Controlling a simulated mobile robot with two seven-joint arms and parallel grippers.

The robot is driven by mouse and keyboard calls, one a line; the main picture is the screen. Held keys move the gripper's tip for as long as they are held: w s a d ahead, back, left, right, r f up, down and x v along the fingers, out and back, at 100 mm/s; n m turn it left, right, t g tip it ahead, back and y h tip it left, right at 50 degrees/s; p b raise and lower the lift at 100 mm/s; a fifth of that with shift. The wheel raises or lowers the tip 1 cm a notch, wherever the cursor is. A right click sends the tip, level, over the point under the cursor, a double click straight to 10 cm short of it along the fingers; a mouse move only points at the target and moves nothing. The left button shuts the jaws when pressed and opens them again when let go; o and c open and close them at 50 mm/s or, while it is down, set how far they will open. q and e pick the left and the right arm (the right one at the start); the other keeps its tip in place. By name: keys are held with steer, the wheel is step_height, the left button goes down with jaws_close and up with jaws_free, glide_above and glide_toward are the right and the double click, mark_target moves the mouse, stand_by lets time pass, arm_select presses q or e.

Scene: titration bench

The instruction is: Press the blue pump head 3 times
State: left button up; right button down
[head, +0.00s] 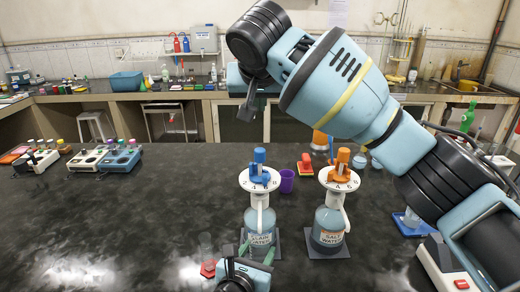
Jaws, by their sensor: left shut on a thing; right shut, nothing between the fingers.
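The blue pump head (259,171) stands upright above a white numbered disc (243,181) on a clear bottle (259,218), whose label is partly hidden and seems to read "clear water". My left gripper (257,249) is at the lower front of this bottle, its fingers shut on it. My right gripper (248,107) is shut and empty. It appears above and slightly left of the blue pump head, apart from it in the picture.
A similar bottle (327,227) labelled "salt water", with an orange pump head (341,166), stands to the right. A purple cup (287,182) is behind, between them. A small glass (206,246) on a red base stands at left.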

steer(key=shift+f, duration=0.15)
glide_above(260, 154)
steer(key=shift+w+f, duration=0.15)
steer(key=shift+f, duration=1.6)
steer(key=shift+w+f, duration=0.1)
steer(key=shift+f, duration=1.65)
steer(key=shift+f, duration=0.1)
steer(key=shift+f, duration=0.85)
steer(key=shift+f, duration=1.9)
stand_by(1.2)
steer(key=shift+r, duration=0.15)
